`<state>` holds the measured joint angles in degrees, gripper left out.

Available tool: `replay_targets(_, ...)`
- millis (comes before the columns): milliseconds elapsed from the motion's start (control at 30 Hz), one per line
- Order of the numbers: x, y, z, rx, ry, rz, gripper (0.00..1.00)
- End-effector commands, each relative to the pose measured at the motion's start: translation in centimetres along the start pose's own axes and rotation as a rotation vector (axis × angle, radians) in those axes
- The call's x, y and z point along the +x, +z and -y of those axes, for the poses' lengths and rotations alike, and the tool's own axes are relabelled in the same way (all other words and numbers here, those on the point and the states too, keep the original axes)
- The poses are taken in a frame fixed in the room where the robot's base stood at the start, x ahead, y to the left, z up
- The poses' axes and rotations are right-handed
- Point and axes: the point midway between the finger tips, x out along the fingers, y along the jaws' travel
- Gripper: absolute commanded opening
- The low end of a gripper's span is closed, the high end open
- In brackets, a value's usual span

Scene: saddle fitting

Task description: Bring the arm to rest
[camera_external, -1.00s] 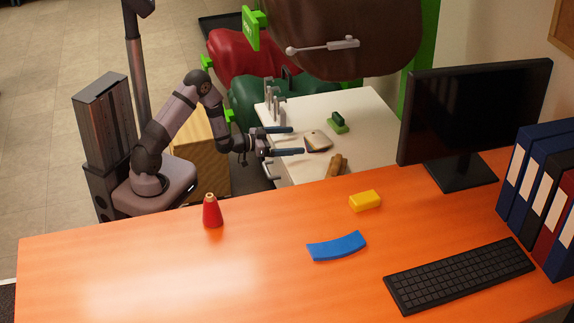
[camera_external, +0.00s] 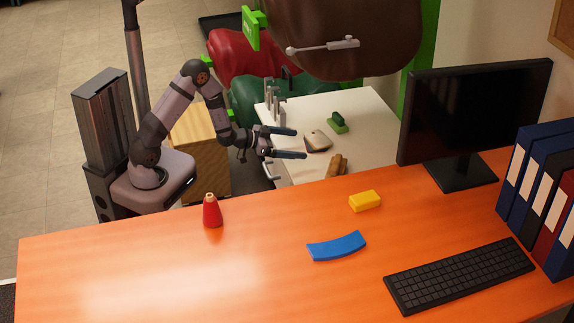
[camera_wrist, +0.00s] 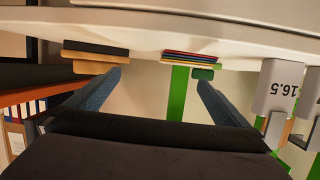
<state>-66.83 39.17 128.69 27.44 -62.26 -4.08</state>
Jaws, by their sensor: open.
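My gripper (camera_external: 300,143) is open and empty, pointing right over the near left part of the white table. In the wrist view its two blue-grey fingers (camera_wrist: 160,92) stand wide apart with nothing between them. None of these is held. My arm is raised and bent at the elbow, with the forearm sloping down to the gripper.
Grey upright fittings (camera_external: 270,100) stand at the white table's left edge.

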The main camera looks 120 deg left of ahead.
Motion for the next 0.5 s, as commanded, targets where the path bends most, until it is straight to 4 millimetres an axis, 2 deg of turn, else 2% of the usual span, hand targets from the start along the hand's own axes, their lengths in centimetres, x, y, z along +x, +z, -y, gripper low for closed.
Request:
replay_targets(33,-0.5,-2.6,-2.3,0.021,0.028,0.044,1.0)
replay_targets(167,-2.2,-5.5,-8.0,0.076,0.09,0.198,1.0)
replay_targets(267,-4.6,-7.4,-12.5,0.124,0.139,0.326,1.0)
replay_targets(367,-8.1,-9.1,-16.6,0.173,0.186,0.451,1.0)
replay_targets(467,-12.4,-10.6,-20.3,0.227,0.235,0.577,1.0)
replay_targets(500,-14.3,-11.1,-21.5,0.25,0.254,0.628,1.0)
